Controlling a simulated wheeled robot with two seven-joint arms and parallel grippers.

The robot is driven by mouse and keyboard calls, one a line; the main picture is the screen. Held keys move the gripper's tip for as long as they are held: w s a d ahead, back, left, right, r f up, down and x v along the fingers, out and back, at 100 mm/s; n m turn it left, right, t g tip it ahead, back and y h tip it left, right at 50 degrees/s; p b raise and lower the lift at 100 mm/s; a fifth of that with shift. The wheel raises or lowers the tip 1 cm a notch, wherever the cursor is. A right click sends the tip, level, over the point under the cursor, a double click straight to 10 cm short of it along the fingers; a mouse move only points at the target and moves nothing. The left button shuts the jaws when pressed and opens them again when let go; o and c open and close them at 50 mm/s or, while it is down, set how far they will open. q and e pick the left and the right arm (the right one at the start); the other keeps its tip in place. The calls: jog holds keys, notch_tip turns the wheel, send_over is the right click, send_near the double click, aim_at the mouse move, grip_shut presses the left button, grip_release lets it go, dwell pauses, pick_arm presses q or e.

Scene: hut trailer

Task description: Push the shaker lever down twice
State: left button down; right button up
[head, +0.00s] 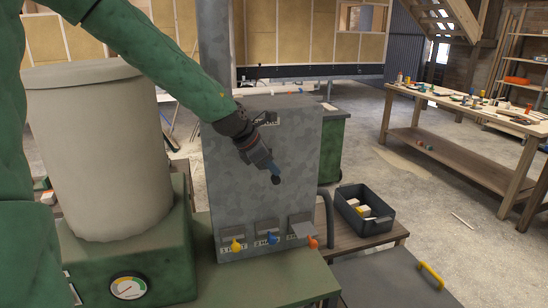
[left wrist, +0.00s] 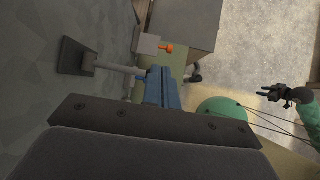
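The shaker lever (left wrist: 118,68) is a grey rod that sticks out from a dark plate on the grey metal cabinet (head: 300,150). Its dark round end (head: 276,180) shows just below my left fingertips in the head view. My left gripper (head: 264,164) is in front of the cabinet, pointing down. In the left wrist view its blue fingers (left wrist: 164,86) are together and lie across the rod near its outer end; whether they touch it I cannot tell. My right gripper (left wrist: 269,92) shows small at the right of the left wrist view, its two prongs apart, away from the lever.
Yellow (head: 235,246), blue (head: 272,238) and orange (head: 313,242) knobs line the cabinet's bottom under small chutes. A large beige drum (head: 95,150) stands left. A dark crate (head: 372,226) sits on a low table at right. A workbench (head: 450,150) is farther off.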

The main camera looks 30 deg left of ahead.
pick_arm(q)
jog(key=shift+s+d+f+b, duration=0.1)
jog(key=shift+f+b, duration=0.2)
pick_arm(e)
jog(key=shift+s+r, duration=0.2)
jog(key=shift+r, duration=1.1)
dwell(1.2)
dwell(0.5)
pick_arm(q)
notch_tip(320, 180, up, 7)
jog(key=w+a+p, duration=0.1)
jog(key=w+a, duration=0.1)
jog(key=shift+a, duration=0.25)
pick_arm(e)
jog(key=shift+r, duration=0.7)
dwell(0.3)
pick_arm(q)
jog(key=shift+w, duration=0.1)
jog(key=shift+w+a+r+p, duration=0.2)
jog(key=shift+a+r, duration=0.05)
jog(key=shift+r, duration=0.5)
jog(key=shift+w+a+r+p, duration=0.15)
jog(key=shift+w+a+r, duration=0.15)
jog(key=shift+r, duration=0.45)
jog(key=shift+w+a+r+p, duration=0.15)
jog(key=shift+a+r+p, duration=0.1)
jog(key=shift+r, duration=0.5)
pick_arm(e)
jog(key=shift+r, duration=0.4)
